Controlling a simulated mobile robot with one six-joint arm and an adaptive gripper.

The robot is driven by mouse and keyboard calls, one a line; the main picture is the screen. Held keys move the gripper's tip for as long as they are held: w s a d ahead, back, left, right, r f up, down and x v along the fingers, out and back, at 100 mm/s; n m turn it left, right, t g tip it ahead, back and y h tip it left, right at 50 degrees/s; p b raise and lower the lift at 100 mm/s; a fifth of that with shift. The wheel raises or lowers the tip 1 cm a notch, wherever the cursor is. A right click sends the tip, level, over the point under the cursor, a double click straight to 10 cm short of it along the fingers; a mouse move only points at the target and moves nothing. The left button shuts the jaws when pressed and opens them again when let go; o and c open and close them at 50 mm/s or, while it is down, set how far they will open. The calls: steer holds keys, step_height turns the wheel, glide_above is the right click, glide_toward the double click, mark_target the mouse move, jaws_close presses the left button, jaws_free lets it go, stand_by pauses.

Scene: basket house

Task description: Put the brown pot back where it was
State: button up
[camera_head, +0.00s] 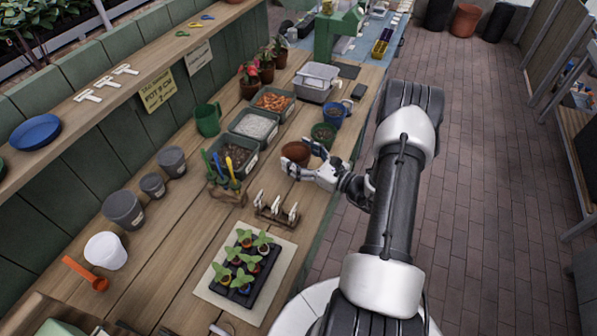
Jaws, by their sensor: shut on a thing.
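The brown pot (295,153) is near the middle of the wooden bench, to the right of the bins. My gripper (303,160) reaches in from the right and is shut on the pot at its right side. The pot looks upright, and its lower part is partly hidden by the fingers. I cannot tell whether its base touches the bench.
Bins of soil (232,156), white grit (254,125) and orange chips (273,101) stand left of and behind the pot. A green pot (323,134) and blue pot (334,115) stand close behind. A tool holder (227,192), label rack (276,211) and seedling tray (243,264) lie in front.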

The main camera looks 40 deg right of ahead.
mark_target(296, 161)
steer(key=shift+f+b, duration=0.6)
steer(key=shift+f, duration=2.4)
steer(key=shift+f, duration=0.1)
steer(key=shift+f, duration=0.15)
steer(key=o, duration=1.1)
